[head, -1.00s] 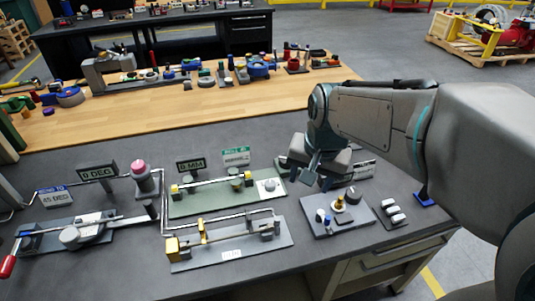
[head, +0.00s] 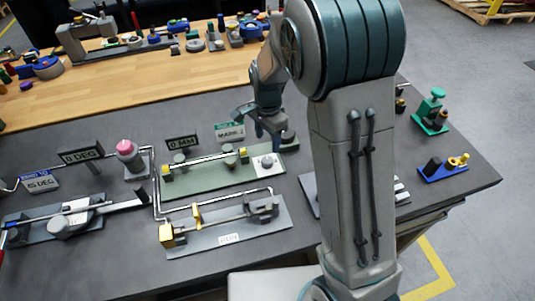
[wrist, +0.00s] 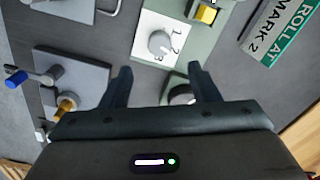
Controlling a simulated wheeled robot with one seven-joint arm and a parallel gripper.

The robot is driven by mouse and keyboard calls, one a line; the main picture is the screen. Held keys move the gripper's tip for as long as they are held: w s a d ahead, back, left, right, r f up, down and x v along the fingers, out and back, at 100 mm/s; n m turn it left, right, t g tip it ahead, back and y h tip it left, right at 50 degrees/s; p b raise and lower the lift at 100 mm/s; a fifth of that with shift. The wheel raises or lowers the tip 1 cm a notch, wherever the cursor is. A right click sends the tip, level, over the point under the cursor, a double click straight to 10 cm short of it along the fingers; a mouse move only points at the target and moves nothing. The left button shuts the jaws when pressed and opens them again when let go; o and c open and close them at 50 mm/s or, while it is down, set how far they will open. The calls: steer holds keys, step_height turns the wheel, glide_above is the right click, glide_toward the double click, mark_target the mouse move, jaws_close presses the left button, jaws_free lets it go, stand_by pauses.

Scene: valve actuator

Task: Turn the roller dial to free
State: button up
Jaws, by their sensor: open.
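The likely roller dial is a grey knob (wrist: 161,43) on a white square plate at the right end of a green base plate. In the head view this knob (head: 267,162) sits just below my gripper (head: 268,130). In the wrist view my gripper (wrist: 160,73) is open, its two dark fingers apart and empty. The knob lies beyond and between the fingertips, and I see no contact.
A green sign reading "ROLL AT MARK 2" (head: 229,131) and a "0 MM" sign (head: 182,142) stand behind the green plate (head: 205,183). A grey plate with a yellow-ended rail (head: 228,239) lies in front. My arm hides a panel to the right.

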mark_target(268, 159)
step_height(268, 159, down, 9)
steer(key=shift+r+p, duration=0.1)
steer(key=shift+p, duration=0.5)
steer(key=c, duration=1)
